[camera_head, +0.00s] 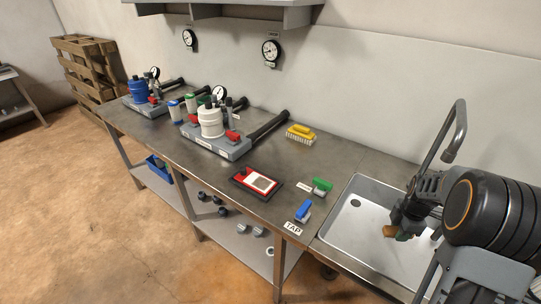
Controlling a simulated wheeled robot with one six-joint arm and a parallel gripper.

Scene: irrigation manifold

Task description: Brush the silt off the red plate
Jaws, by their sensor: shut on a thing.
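The red plate (241,176) lies on the steel bench near its front edge, in a dark frame. A pale panel on it bears a brown patch of silt (262,183). My gripper (404,223) is over the sink at the right, well apart from both plate and brush.
The sink (351,238) with a tall faucet (455,135) is at the right. A green-handled valve (321,186) and a blue-handled valve (303,210) stand between plate and sink. A manifold with a white canister (210,121) and a black pipe is left of the plate.

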